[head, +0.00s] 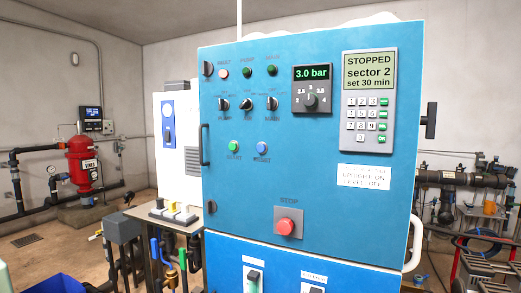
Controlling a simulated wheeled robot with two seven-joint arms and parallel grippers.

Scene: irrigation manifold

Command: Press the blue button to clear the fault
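The blue button (262,145) is on the front of a blue control cabinet (225,190), right of a green button (234,146). The label under it is too small to read surely. A display (369,67) at the upper right reads "STOPPED sector 2 set 30 min". A pressure readout (312,72) shows 3.0 bar above a round dial. A red stop button (285,226) is on a grey plate below. Neither of my grippers shows in the head view.
Three rotary switches (247,104) sit above the buttons. A keypad (367,117) is below the display. A dark handle (204,145) and a white handle (415,243) stick out at the cabinet's edges. A red tank (82,161) with pipes stands at the left.

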